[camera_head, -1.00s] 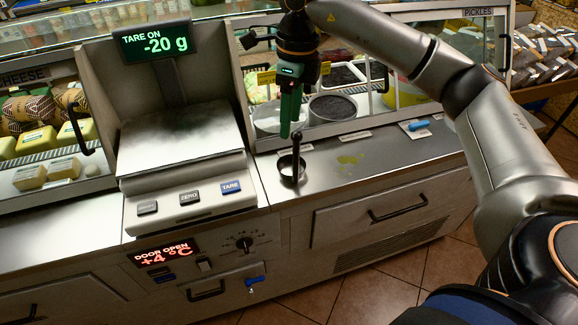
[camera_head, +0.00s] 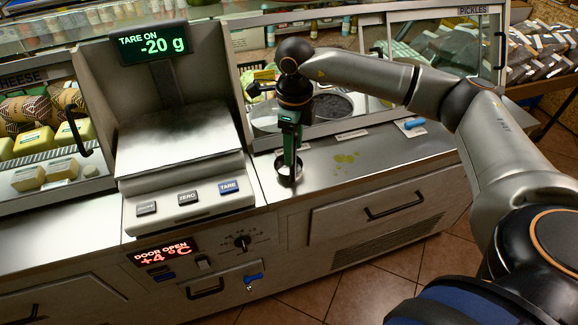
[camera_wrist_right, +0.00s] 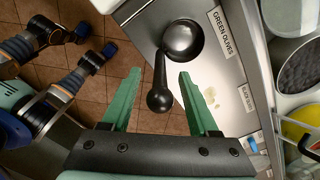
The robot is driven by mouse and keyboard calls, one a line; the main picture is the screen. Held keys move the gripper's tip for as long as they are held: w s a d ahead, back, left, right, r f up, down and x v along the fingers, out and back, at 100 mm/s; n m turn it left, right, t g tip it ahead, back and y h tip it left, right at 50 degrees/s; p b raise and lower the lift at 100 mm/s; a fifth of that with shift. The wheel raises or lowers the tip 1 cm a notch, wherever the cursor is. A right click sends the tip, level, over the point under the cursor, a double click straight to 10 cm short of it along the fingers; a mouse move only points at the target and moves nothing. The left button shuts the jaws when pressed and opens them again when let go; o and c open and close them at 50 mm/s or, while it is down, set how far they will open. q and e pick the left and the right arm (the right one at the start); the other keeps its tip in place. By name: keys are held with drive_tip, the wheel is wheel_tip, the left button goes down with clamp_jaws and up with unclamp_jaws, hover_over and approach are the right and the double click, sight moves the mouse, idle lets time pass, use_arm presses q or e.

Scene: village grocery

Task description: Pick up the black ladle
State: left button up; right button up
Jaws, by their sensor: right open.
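The black ladle stands on the metal counter, its dark round bowl (camera_head: 286,181) just right of the scale. In the right wrist view its bowl (camera_wrist_right: 182,40) lies near the GREEN OLIVES label, and its handle rises toward the camera, ending in a round knob. My right gripper (camera_head: 290,163) points down over the ladle with green fingers. In the right wrist view my right gripper (camera_wrist_right: 160,74) is open, with the handle between its fingers and visible gaps on both sides. In the head view the fingers hide most of the handle. My left gripper is not in view.
The scale (camera_head: 180,150) stands close on the left. Behind are the glass case and a dark round tub (camera_head: 333,107). Yellow-green spots (camera_head: 346,158) and a small blue item (camera_head: 414,124) are on the counter to the right. A drawer handle (camera_head: 394,207) is below.

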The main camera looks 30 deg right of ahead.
drive_tip(key=shift+f, duration=0.6)
clamp_jaws()
idle(1.0)
